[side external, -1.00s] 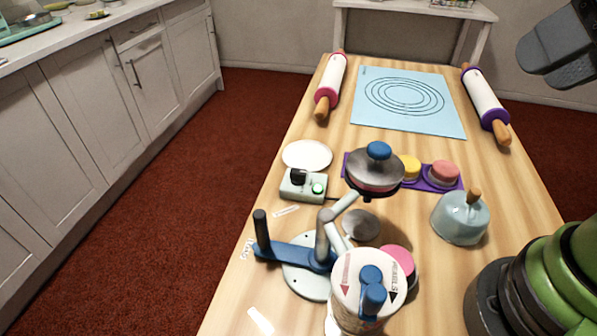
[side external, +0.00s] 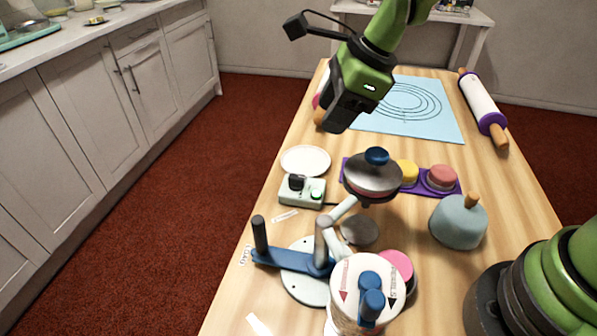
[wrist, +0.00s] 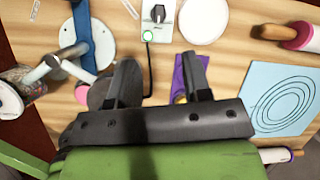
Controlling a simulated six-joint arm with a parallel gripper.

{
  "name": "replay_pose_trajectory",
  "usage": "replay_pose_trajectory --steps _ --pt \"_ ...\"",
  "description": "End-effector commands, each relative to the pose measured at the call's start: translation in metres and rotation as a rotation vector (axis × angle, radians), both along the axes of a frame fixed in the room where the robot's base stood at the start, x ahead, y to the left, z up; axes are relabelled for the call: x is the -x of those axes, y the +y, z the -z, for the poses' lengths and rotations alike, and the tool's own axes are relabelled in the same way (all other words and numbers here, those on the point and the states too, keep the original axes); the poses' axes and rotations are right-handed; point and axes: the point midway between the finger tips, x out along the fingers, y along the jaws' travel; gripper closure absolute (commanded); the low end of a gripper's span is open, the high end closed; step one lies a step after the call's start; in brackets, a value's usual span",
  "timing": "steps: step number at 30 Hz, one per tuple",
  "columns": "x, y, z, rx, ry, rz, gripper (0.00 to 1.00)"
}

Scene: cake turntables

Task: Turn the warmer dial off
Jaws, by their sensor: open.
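The warmer control box (side external: 303,191) is a small pale box with a black dial (side external: 297,182) and a green light or button (side external: 317,193) on its top. A round white plate (side external: 306,160) lies just behind it. In the wrist view the box (wrist: 157,22) is at the top centre, with its black dial (wrist: 157,13) and a green ring below. My gripper (side external: 337,118) is above the table, beyond the box and up to its right, touching nothing. In the wrist view its two fingers (wrist: 161,78) are spread apart and empty.
A blue-knobbed lidded pan (side external: 372,180) on a swing arm stands right of the box. A blue-handled turntable (side external: 290,257) is in front. A purple tray (side external: 448,185), teal pot (side external: 458,222), rolling pin (side external: 484,105) and blue mat (side external: 425,120) lie to the right and behind.

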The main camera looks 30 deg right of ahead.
Motion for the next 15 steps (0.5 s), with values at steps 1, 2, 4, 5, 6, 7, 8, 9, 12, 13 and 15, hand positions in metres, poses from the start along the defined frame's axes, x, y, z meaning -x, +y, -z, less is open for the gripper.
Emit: replay_pose_trajectory --steps 1,2,4,5,6,7,8,9,12,13,15 --pt "-0.005 0.003 0.018 -0.019 0.042 0.066 0.55" --pt "-0.008 0.005 0.025 -0.032 0.059 0.105 0.55" --pt "-0.012 0.007 0.039 -0.052 0.094 0.180 0.55" --pt "-0.013 0.008 0.044 -0.058 0.105 0.203 0.55" --pt "-0.015 0.009 0.048 -0.065 0.115 0.227 0.55" --pt "-0.015 0.010 0.052 -0.069 0.122 0.242 0.55" --pt "-0.016 0.010 0.054 -0.072 0.126 0.252 0.55" --pt "-0.017 0.011 0.057 -0.074 0.129 0.261 0.55" --pt "-0.019 0.013 0.066 -0.075 0.132 0.264 0.55" --pt "-0.020 0.015 0.071 -0.075 0.133 0.264 0.55" --pt "-0.023 0.018 0.082 -0.073 0.132 0.264 0.55"
